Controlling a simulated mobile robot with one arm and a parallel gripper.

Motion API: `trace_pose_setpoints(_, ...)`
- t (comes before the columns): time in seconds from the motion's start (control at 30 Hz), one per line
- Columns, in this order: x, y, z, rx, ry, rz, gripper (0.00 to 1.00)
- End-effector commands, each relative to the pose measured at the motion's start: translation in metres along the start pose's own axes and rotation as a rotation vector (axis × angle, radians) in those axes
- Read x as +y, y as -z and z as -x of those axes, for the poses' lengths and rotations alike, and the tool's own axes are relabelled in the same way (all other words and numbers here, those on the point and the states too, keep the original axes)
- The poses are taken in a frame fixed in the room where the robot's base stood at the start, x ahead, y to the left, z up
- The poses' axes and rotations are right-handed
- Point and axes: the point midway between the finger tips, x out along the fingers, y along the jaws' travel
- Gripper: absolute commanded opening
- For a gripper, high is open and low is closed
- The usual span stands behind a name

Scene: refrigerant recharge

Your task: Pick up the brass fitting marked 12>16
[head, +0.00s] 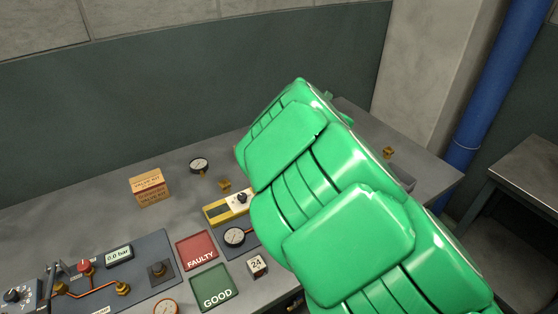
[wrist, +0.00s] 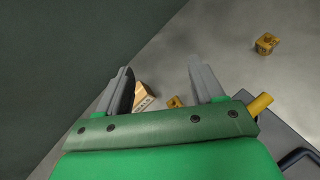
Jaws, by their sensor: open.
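One small brass fitting (head: 388,152) sits at the right end of the grey workbench (head: 440,172) in the head view. Another brass piece (head: 224,186) sits mid-bench, left of my green arm. In the wrist view, one brass fitting (wrist: 266,43) lies at the upper right, outside my fingers. A second brass piece (wrist: 174,101) shows partly between the fingers, above the gripper's green edge. No marking 12>16 is readable on any of them. My gripper (wrist: 161,67) is open and empty above the bench. Its fingertips are hidden behind my arm in the head view.
A manifold panel (head: 150,246) is at left. A wall stands behind.

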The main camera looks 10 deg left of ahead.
Motion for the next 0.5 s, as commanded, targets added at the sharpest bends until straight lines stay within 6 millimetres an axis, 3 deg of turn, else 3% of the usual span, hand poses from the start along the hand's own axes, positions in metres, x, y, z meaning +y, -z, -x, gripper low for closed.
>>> trace_pose_setpoints(0.03, -0.009, 0.020, -0.008, 0.025, -0.026, 0.077, 0.67)
trace_pose_setpoints(0.2, -0.021, 0.079, -0.022, 0.077, -0.156, 0.326, 0.67)
trace_pose_setpoints(0.3, -0.024, 0.103, -0.024, 0.091, -0.219, 0.428, 0.67)
trace_pose_setpoints(0.5, -0.027, 0.127, -0.025, 0.100, -0.286, 0.528, 0.67)
